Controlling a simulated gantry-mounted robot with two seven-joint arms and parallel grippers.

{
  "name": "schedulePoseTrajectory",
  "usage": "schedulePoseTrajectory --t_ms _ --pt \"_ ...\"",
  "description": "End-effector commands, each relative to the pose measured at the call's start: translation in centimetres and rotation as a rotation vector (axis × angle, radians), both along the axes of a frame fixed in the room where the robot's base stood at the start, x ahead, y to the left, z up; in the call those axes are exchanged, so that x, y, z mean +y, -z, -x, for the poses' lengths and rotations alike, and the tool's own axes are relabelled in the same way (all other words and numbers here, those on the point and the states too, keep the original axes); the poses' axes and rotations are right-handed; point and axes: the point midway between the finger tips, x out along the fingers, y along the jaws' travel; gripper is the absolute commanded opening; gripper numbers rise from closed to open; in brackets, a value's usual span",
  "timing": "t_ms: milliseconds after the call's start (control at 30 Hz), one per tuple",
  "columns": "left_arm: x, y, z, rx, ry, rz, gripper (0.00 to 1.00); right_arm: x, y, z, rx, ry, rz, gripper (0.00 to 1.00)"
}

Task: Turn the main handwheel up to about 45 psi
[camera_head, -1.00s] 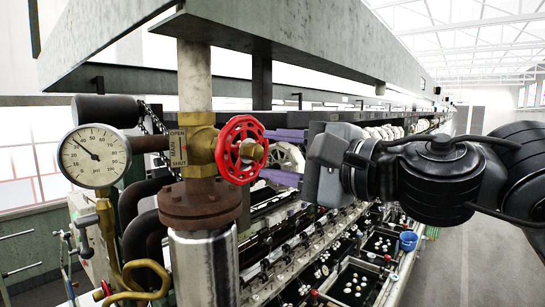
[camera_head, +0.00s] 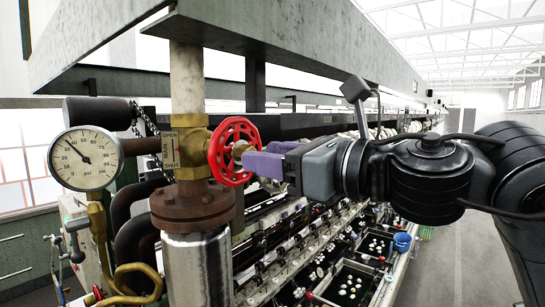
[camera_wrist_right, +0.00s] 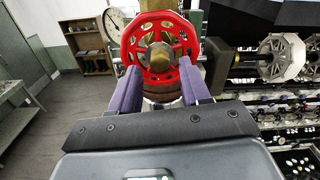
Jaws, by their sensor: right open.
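The red main handwheel (camera_head: 236,123) sits on a brass valve (camera_head: 190,148) in a vertical pipe, with an OPEN/SHUT tag beside it. My right gripper (camera_head: 252,162) points at the wheel's face from the right, its purple fingers close to the hub. In the right wrist view the open fingers (camera_wrist_right: 162,74) flank the lower part of the wheel (camera_wrist_right: 184,35); the brass hub shows between them. Contact with the rim cannot be told. The round pressure gauge (camera_head: 86,158) left of the valve has its needle pointing up and left. My left gripper is not in view.
A rusty flange (camera_head: 193,205) and shiny pipe (camera_head: 197,270) stand below the valve. A grey beam (camera_head: 270,40) runs overhead. Reeling basins (camera_head: 345,285) line the machine below my right arm. The aisle (camera_head: 450,260) at right is clear.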

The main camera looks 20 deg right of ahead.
Motion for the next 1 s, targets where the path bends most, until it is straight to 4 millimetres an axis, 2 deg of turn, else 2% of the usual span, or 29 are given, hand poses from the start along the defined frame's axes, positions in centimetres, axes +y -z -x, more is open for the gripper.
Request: schedulePoseTrajectory --t_ms 233,700,967,1000 --pt "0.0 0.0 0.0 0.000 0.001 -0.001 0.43 0.0 0.0 0.0 0.062 0.000 -0.122 0.47" --pt "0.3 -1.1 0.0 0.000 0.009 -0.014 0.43 1.3 -0.1 -2.5 0.065 -0.001 -0.125 0.47" --pt "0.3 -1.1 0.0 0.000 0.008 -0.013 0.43 1.4 0.0 -2.7 0.063 0.000 -0.124 0.47" --pt "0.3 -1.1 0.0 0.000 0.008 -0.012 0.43 1.4 0.0 -2.7 0.063 0.000 -0.124 0.44"
